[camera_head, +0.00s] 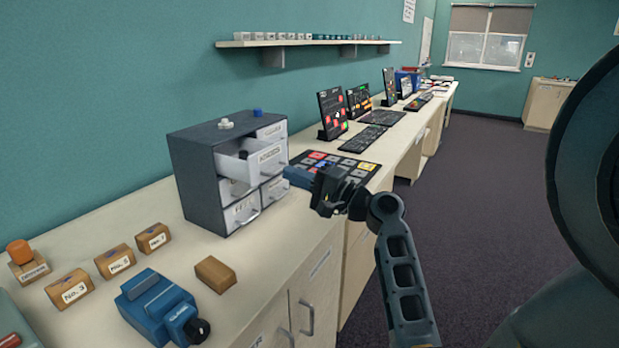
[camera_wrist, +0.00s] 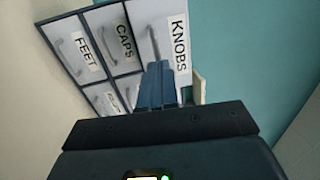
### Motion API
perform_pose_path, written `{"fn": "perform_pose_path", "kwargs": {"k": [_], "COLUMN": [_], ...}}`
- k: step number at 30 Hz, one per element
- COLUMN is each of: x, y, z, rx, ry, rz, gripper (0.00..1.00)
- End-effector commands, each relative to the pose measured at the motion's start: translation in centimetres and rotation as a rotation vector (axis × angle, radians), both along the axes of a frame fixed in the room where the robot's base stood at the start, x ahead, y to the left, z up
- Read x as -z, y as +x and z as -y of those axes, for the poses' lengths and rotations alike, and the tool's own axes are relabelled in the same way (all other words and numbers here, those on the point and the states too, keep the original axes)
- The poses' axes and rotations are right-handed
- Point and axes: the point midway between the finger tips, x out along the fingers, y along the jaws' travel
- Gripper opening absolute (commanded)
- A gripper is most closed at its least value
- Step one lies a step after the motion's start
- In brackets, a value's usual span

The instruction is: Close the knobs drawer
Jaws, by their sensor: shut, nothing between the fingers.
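A dark grey cabinet (camera_head: 195,178) with several white drawers stands on the counter. Its knobs drawer (camera_head: 252,160) sticks out in the head view, with a dark object inside. In the wrist view the drawer front (camera_wrist: 172,38), labelled KNOBS, shows its handle and stands nearer than the FEET and CAPS fronts. My gripper (camera_head: 291,174) is to the right of the drawer, its blue fingers shut and empty, pointing towards the front. In the wrist view the fingertips (camera_wrist: 158,66) overlap the lower part of the front by the handle; I cannot tell whether they touch.
A white knob (camera_head: 225,124) and a blue knob (camera_head: 258,112) sit on the cabinet. A button panel (camera_head: 345,168) lies beyond my gripper. Wooden blocks (camera_head: 115,261) and a blue device (camera_head: 157,305) stand on the near counter. The floor to the right is clear.

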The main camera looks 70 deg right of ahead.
Motion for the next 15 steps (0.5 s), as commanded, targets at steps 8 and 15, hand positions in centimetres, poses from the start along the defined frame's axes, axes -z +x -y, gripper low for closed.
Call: {"fn": "perform_pose_path", "kwargs": {"k": [8,15], "x": [0.0,0.0], "y": [0.4,1.3], "z": [0.1,0.3], "rx": [0.001,-0.001], "ry": [0.0,-0.001], "rz": [-0.001,0.0], "gripper": [0.0,0.0]}}
